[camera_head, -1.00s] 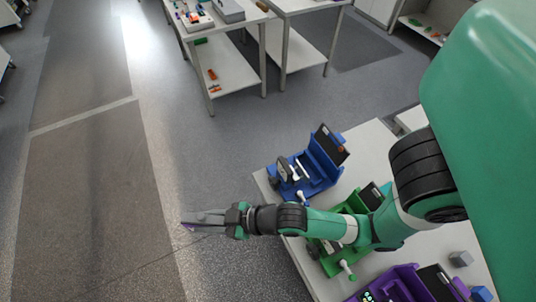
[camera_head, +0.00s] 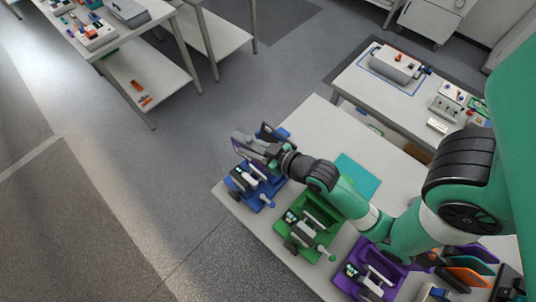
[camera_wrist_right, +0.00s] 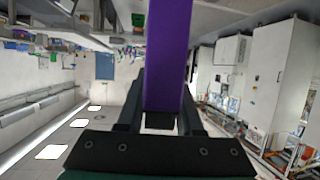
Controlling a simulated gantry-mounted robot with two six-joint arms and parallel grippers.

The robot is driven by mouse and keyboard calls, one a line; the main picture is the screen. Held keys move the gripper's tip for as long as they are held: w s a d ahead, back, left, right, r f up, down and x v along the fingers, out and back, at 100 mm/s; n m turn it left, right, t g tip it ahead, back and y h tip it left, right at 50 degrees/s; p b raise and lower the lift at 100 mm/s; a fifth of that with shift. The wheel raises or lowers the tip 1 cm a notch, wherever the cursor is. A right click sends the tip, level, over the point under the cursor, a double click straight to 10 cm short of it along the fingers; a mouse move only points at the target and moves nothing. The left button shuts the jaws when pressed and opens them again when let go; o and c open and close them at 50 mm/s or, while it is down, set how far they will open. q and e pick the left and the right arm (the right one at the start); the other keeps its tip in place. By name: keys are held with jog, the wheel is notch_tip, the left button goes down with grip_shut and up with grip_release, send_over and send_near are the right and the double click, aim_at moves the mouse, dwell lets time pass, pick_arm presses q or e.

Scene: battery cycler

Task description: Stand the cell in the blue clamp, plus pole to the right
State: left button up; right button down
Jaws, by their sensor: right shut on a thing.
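My right gripper (camera_head: 250,147) is shut on a purple cell (camera_wrist_right: 168,60), which rises between the two fingers in the right wrist view. In the head view only a thin purple edge of the cell shows, and its poles cannot be made out. The blue clamp (camera_head: 262,190) stands at the table's left corner. My right gripper appears over its back part and hides some of it; the height between them is hard to tell. My left gripper is not in view.
A green clamp (camera_head: 318,214) and a purple clamp (camera_head: 366,262) stand in a row beside the blue one on the white table (camera_head: 300,135). A teal mat (camera_head: 357,175) lies behind the green clamp. Dark and orange plates (camera_head: 465,275) stand at the lower right.

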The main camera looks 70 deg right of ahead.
jog(key=shift+m+g+h, duration=0.3)
jog(key=shift+m+h, duration=0.4)
jog(key=shift+h, duration=0.1)
jog(key=d+f+b, duration=0.1)
jog(key=f+b, duration=0.2)
jog(key=f, duration=0.3)
jog(key=s+d+f+b, duration=0.1)
jog(key=d+f+b, duration=0.1)
jog(key=f, duration=0.4)
jog(key=s+d+f+b, duration=0.1)
jog(key=f+b, duration=0.2)
jog(key=f, duration=0.2)
jog(key=shift+d+f+b, duration=0.2)
jog(key=shift+f+b, duration=0.2)
jog(key=shift+f, duration=0.15)
jog(key=c, duration=0.6)
grip_release()
jog(key=shift+s+f, duration=0.1)
jog(key=shift+o, duration=0.2)
jog(key=shift+r, duration=0.2)
jog(key=v, duration=1.2)
